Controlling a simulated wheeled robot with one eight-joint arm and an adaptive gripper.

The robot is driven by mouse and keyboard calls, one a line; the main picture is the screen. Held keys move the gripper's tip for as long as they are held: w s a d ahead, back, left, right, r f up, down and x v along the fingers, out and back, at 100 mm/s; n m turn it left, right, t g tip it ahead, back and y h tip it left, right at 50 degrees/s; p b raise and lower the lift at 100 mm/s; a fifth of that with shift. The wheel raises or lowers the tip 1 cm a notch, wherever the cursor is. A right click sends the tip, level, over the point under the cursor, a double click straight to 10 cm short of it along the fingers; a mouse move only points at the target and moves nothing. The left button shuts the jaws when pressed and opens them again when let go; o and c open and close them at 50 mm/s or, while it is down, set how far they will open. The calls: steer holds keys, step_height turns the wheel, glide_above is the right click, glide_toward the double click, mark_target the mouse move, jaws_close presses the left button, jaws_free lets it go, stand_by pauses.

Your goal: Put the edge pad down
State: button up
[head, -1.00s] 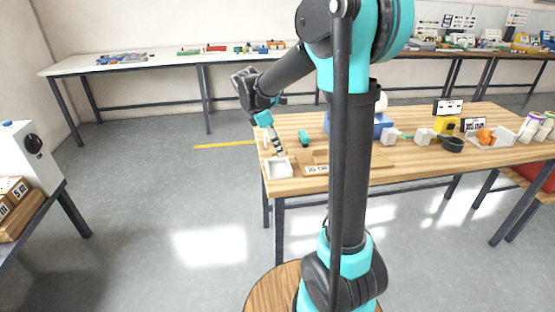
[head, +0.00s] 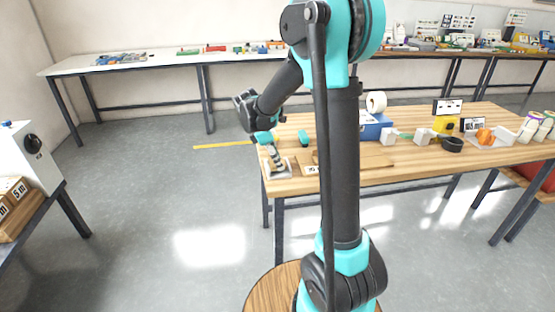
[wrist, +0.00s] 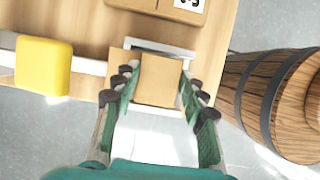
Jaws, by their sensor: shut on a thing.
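The edge pad looks like a tan, square-faced block (wrist: 160,80) between my fingers in the wrist view. My gripper (wrist: 156,88) is shut on it, with a green-padded finger along each side. In the head view my gripper (head: 276,160) points down over the left front corner of the wooden table. The white tray (wrist: 160,46) lies below the pad, and its far rim shows past the pad. The tray also shows in the head view (head: 287,174), partly covered by the gripper. I cannot tell whether the pad touches the tray floor.
A wooden board with a printed label (wrist: 185,6) lies beside the tray. A yellow block (wrist: 43,65) sits across a white strip in the wrist view. A teal object (head: 304,138) stands behind on the wooden table (head: 400,172). The table's front and left edges are close.

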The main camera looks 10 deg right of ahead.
steer(key=shift+f, duration=0.4)
steer(key=o, duration=0.9)
steer(key=shift+r, duration=0.15)
steer(key=shift+r, duration=0.4)
steer(key=v, duration=1.2)
steer(key=s+d+f+m+t+y, duration=0.1)
steer(key=s+d+f+m, duration=0.2)
steer(key=s+f+m, duration=0.2)
steer(key=s+d+f+m+t+y, duration=0.1)
steer(key=s+d+f+m+y, duration=0.1)
steer(key=s+f+m, duration=0.4)
steer(key=s+d+f+m+t+y, duration=0.1)
steer(key=s+f+m, duration=0.4)
steer(key=s, duration=0.6)
steer(key=shift+d+f+m+t+y, duration=0.15)
steer(key=shift+d+m+t, duration=0.15)
steer(key=shift+d+m, duration=0.3)
steer(key=shift+d+f+m+t+y, duration=0.15)
steer(key=shift+d+m+t, duration=0.2)
steer(key=shift+d, duration=0.4)
steer(key=shift+r, duration=0.1)
